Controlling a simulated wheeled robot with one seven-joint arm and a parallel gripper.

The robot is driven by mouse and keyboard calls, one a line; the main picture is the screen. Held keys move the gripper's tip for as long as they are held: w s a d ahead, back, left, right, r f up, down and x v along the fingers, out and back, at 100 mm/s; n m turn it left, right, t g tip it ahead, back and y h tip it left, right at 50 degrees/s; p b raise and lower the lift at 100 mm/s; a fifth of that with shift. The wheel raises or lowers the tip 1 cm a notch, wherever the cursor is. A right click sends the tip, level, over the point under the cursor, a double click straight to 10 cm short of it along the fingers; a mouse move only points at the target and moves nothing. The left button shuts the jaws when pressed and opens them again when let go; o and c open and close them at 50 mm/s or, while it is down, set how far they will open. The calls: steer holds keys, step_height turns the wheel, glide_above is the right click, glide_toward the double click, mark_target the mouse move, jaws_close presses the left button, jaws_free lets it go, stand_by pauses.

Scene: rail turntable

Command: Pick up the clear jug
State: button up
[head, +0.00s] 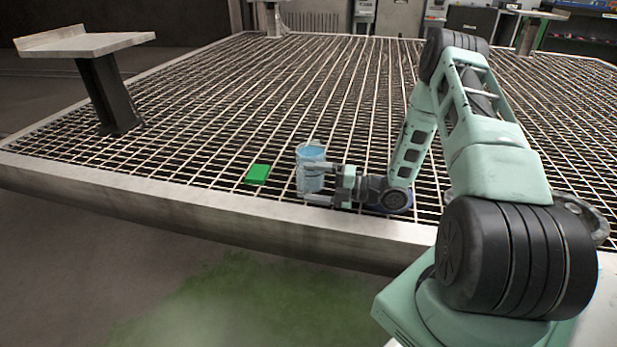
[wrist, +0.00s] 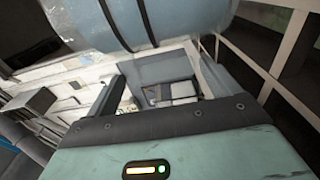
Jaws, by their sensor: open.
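The clear jug (head: 311,155) is a bluish, see-through vessel standing upright on the metal grating near its front edge. My gripper (head: 308,182) is at the jug, with its fingers reaching from the right. In the head view one finger crosses the jug's upper body and the other shows by its base. The jaws are open. In the wrist view the jug (wrist: 150,22) fills the top of the picture, very close beyond the fingers. Whether either finger touches it I cannot tell.
A green block (head: 257,174) lies on the grating (head: 215,150) just left of the jug. A pale metal rim (head: 150,196) edges the grating at the front. A raised plate on a dark post (head: 105,90) stands at the left. The grating behind the jug is clear.

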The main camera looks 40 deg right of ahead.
mark_target(298, 182)
steer(key=b+x, duration=0.1)
steer(key=x, duration=0.3)
steer(key=shift+w+a+b, duration=0.2)
steer(key=shift+b, duration=0.2)
steer(key=shift+w+a, duration=0.2)
steer(key=shift+w, duration=0.1)
steer(key=shift+r, duration=0.1)
steer(key=c, duration=1.2)
